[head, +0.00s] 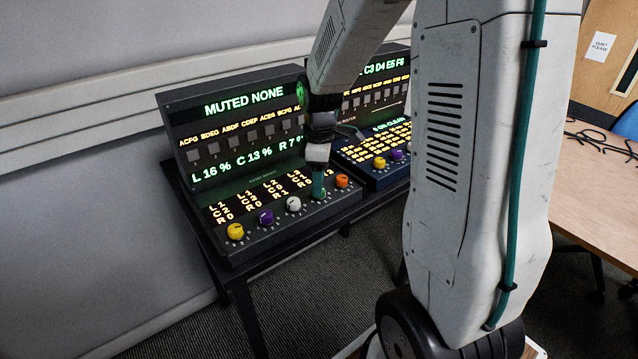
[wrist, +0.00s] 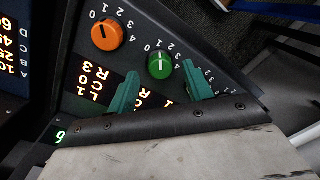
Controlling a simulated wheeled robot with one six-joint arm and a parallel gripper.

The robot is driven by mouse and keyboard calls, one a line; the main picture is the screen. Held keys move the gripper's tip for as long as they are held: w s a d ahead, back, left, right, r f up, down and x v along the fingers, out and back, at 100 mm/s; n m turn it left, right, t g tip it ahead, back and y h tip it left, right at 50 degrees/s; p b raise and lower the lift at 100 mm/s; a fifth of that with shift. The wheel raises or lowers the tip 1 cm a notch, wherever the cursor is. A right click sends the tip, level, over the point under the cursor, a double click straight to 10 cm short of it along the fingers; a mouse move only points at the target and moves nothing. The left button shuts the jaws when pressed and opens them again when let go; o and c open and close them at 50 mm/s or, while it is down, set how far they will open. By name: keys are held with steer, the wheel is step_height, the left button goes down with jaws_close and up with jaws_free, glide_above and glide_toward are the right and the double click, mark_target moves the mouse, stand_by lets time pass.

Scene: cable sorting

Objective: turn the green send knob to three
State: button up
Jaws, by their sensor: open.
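The green send knob (wrist: 159,66) sits on the dark sloping front panel of a mixer console, with a pale pointer line across its top and small numerals around it. The numeral it points to is too small to read surely. My gripper (wrist: 160,73) is open. Its two teal fingers stand apart, one on each side of the knob in the wrist view, with visible gaps. In the head view my gripper (head: 318,184) points down at the panel between the white and orange knobs and hides most of the green knob.
An orange knob (wrist: 108,36) is close beside the green one; it also shows in the head view (head: 342,181). White (head: 293,204), purple (head: 266,217) and yellow (head: 236,231) knobs line the same panel. A display reading MUTED NONE (head: 244,101) rises behind. A second console (head: 377,171) stands to the right.

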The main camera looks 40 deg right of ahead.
steer(key=shift+f, duration=0.9)
steer(key=c, duration=1)
steer(key=shift+o, duration=0.2)
steer(key=m, duration=0.3)
steer(key=shift+m, duration=0.4)
steer(key=m, duration=0.3)
steer(key=shift+s+m, duration=0.1)
steer(key=shift+m, duration=0.3)
steer(key=m, duration=0.6)
steer(key=shift+t, duration=0.3)
steer(key=shift+m, duration=0.4)
